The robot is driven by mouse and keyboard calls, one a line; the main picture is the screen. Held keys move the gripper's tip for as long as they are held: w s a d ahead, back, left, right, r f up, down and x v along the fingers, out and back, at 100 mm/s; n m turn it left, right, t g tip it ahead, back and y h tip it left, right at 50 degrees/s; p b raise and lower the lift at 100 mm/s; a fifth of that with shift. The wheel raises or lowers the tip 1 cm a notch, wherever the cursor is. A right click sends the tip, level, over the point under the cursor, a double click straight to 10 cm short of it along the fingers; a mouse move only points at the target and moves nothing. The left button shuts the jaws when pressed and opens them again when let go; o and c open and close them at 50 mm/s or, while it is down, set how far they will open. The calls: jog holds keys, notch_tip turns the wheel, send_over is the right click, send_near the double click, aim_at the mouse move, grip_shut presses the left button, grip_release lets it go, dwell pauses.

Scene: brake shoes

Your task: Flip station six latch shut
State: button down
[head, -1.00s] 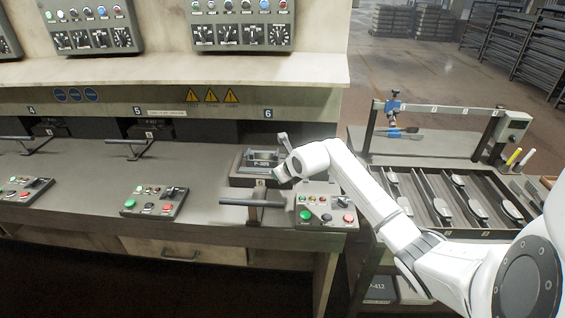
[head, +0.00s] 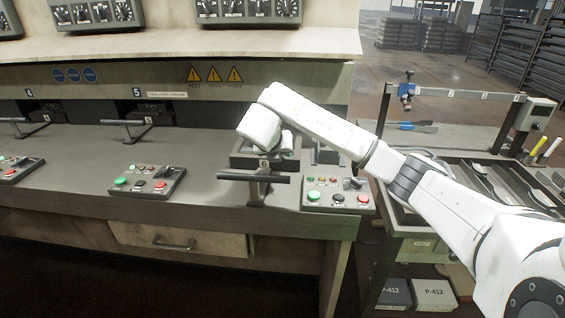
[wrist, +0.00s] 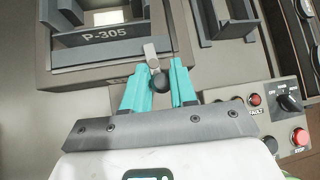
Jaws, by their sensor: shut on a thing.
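The station six latch shows in the wrist view as a short grey metal lever with a dark rounded knob (wrist: 160,82), at the front edge of the P-305 nest (wrist: 115,38). My gripper (wrist: 157,68) has teal fingers on both sides of the knob and is shut on the latch. In the head view the station six fixture (head: 240,161), with its "6" tag, is partly covered by my white wrist (head: 262,128). My fingers and the latch are hidden there.
A dark bar handle (head: 235,177) sticks out in front of the fixture. The station six button box (head: 337,196) is close on its right, with a red stop button (wrist: 300,137). A parts rack stands further right.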

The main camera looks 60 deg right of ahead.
jog(key=shift+d+f+m+g+b, duration=0.1)
jog(key=shift+d+m+g+b, duration=0.05)
jog(key=shift+m+g+b, duration=0.65)
jog(key=shift+s+m, duration=0.1)
jog(key=shift+m, duration=0.2)
jog(key=c, duration=1)
grip_release()
jog(key=shift+c, duration=0.2)
